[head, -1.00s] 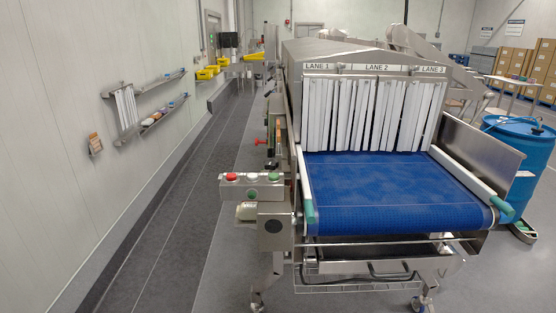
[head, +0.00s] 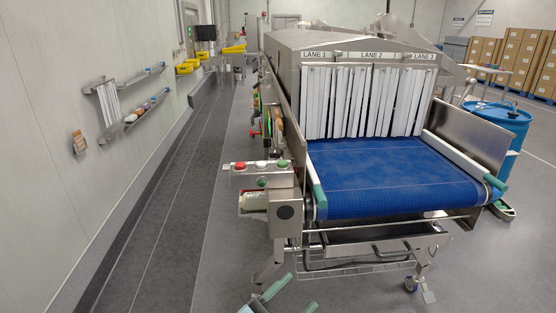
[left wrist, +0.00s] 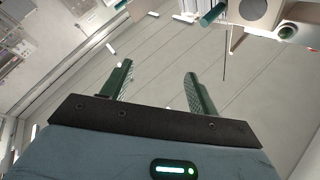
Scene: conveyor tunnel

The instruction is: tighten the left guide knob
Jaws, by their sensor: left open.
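The left guide (head: 313,160) is a white rail along the left edge of the blue belt, with a teal end piece (head: 320,197) at the front. I cannot make out a separate knob on it. My left gripper (head: 276,294) shows at the bottom edge of the head view, low in front of the conveyor and apart from the guide. In the left wrist view its two green fingers (left wrist: 158,73) are spread with nothing between them. A teal cylinder, probably the guide's end (left wrist: 212,14), shows at the top there. My right gripper is not in view.
A button box (head: 258,167) with red, white and green buttons sticks out left of the belt (head: 390,180). White strip curtains (head: 365,102) hang at the tunnel mouth. A blue barrel (head: 498,140) stands at the right. The floor (head: 180,220) along the left is clear.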

